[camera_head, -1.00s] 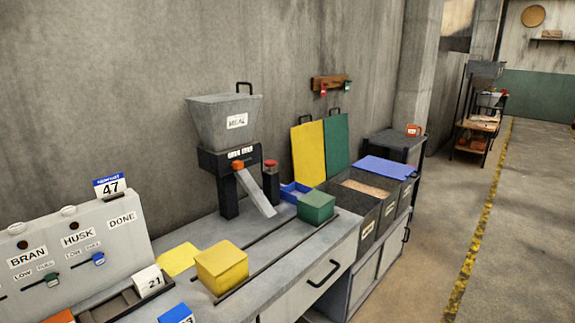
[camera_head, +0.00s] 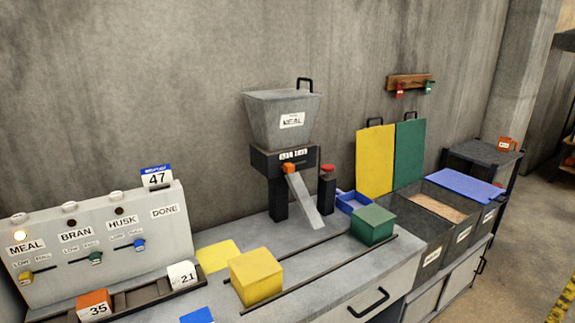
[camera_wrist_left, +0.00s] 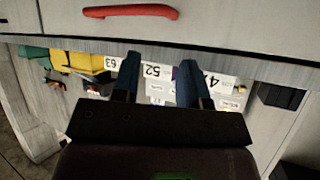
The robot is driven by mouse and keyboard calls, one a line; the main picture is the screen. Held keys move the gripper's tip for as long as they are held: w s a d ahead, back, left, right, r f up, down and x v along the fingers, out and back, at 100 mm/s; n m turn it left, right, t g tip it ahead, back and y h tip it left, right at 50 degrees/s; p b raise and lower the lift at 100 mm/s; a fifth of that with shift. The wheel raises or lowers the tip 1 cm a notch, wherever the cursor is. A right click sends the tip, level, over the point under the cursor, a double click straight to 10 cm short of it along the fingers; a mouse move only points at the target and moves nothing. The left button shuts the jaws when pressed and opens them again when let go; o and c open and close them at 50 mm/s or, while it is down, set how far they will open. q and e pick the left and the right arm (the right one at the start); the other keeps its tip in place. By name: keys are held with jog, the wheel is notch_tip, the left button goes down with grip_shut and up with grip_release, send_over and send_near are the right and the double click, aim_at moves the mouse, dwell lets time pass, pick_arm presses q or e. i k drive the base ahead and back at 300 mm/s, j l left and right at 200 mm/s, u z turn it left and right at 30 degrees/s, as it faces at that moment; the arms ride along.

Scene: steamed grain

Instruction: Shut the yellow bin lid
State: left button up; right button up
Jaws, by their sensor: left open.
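The yellow bin lid (camera_head: 375,163) is a flat panel with a black handle on its top edge. It stands upright against the wall, behind the nearest dark grey bin (camera_head: 424,255), so that lid is open. A green lid (camera_head: 408,153) stands upright beside it. A blue lid (camera_head: 466,184) lies flat over the farthest bin. My left gripper (camera_wrist_left: 158,76) shows only in the left wrist view, its two fingers apart with nothing visible between them. No gripper shows in the head view, and my right gripper is in neither view.
A hopper (camera_head: 281,118) with a chute stands on the bench left of the bins. A green box (camera_head: 372,226) and a yellow box (camera_head: 256,277) sit on the bench. The left wrist view shows a red handle (camera_wrist_left: 130,11) and numbered cards (camera_wrist_left: 152,69) beyond my fingers.

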aim_at(375, 146)
jog(key=i+l+u, duration=0.1)
jog(key=l, duration=0.3)
jog(key=i+l+u, duration=0.1)
jog(key=l, duration=0.35)
jog(key=i+l+u, duration=0.1)
jog(key=l, duration=0.35)
jog(key=i+l+u, duration=0.1)
jog(key=l, duration=0.35)
jog(key=i+l, duration=0.1)
jog(key=l, duration=0.45)
jog(key=i+l, duration=0.1)
jog(key=l, duration=0.4)
jog(key=i+l, duration=0.15)
jog(key=l, duration=0.4)
jog(key=i+l+u, duration=0.1)
jog(key=l, duration=0.4)
jog(key=i+l, duration=0.1)
jog(key=l, duration=0.45)
